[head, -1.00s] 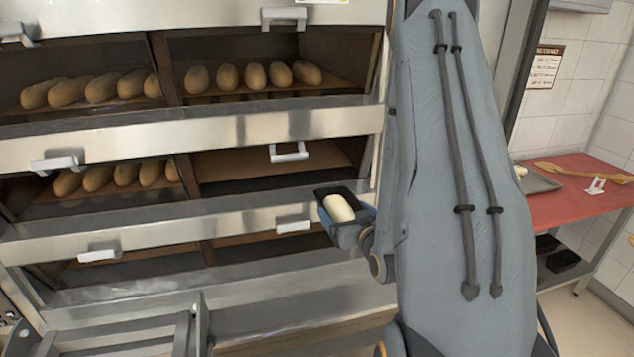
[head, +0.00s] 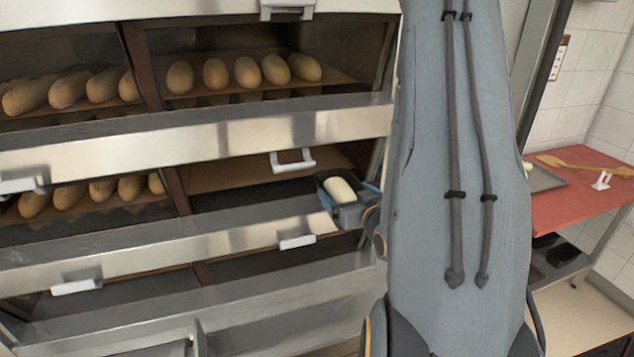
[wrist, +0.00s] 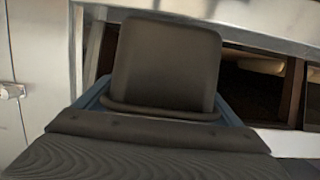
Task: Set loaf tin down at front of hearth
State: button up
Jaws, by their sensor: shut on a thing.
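A dark loaf tin (head: 323,180) with a pale dough loaf (head: 341,189) in it is held level in my gripper (head: 350,208), at the right end of the oven's middle deck. My gripper is shut on the tin. In the wrist view the tin's dark end wall (wrist: 165,65) fills the middle and hides much of what lies ahead. The hearth (head: 235,172) of the middle deck's right chamber is brown and bare in its visible part. The tin overlaps the front right of this opening in the head view; I cannot tell whether it is past the sill.
Loaves (head: 85,194) fill the left chamber of the same deck, and more loaves (head: 247,73) sit in the upper deck. A white door handle (head: 293,161) is left of the tin. A red table (head: 580,190) stands at the right.

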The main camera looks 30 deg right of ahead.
aim_at(338, 182)
jog(key=x, duration=0.2)
jog(key=b+x, duration=0.1)
jog(key=shift+r, duration=0.25)
jog(key=b+x, duration=0.2)
jog(key=b, duration=0.4)
jog(key=shift+r, duration=0.15)
jog(key=shift+w+b, duration=0.1)
jog(key=shift+b, duration=0.6)
jog(key=b, duration=0.6)
jog(key=shift+w+d, duration=0.1)
jog(key=shift+w, duration=0.2)
jog(key=shift+f+p+x, duration=0.15)
jog(key=shift+p+x, duration=0.35)
jog(key=shift+x, duration=1.55)
jog(key=shift+f+p+x, duration=0.15)
jog(key=shift+p+x, duration=0.35)
jog(key=shift+x, duration=1.6)
jog(key=shift+f+p+x, duration=0.2)
jog(key=shift+p+x, duration=0.3)
jog(key=shift+x, duration=1.55)
jog(key=shift+s+f, duration=0.1)
